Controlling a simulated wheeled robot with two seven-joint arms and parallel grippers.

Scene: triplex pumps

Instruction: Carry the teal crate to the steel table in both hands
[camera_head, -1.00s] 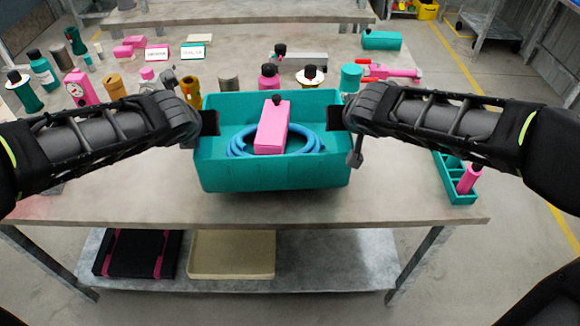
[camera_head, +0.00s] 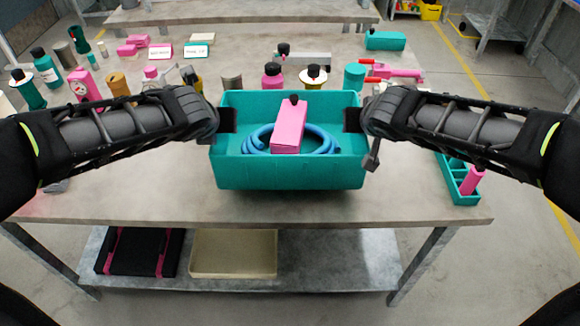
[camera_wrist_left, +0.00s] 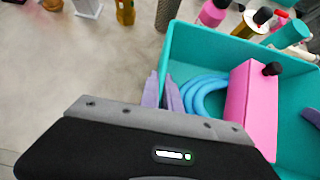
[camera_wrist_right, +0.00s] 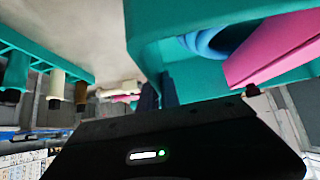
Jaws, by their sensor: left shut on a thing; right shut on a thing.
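The teal crate (camera_head: 290,174) is held level between my two grippers in the head view, over the front part of the work table. A pink box with a black cap (camera_head: 289,127) and a coiled blue hose (camera_head: 328,142) lie inside it. My left gripper (camera_head: 228,121) is shut on the crate's left wall, and the left wrist view shows its fingers (camera_wrist_left: 170,92) at that wall. My right gripper (camera_head: 352,119) is shut on the right wall; its fingers (camera_wrist_right: 158,92) show darkly in the right wrist view. The crate's underside is hidden in the head view.
The work table (camera_head: 120,195) carries several bottles and pump parts behind the crate. A small teal divided tray (camera_head: 457,182) with a pink item stands at the right edge. Another table (camera_head: 230,14) stands behind. A wheeled cart (camera_head: 497,22) is at the far right.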

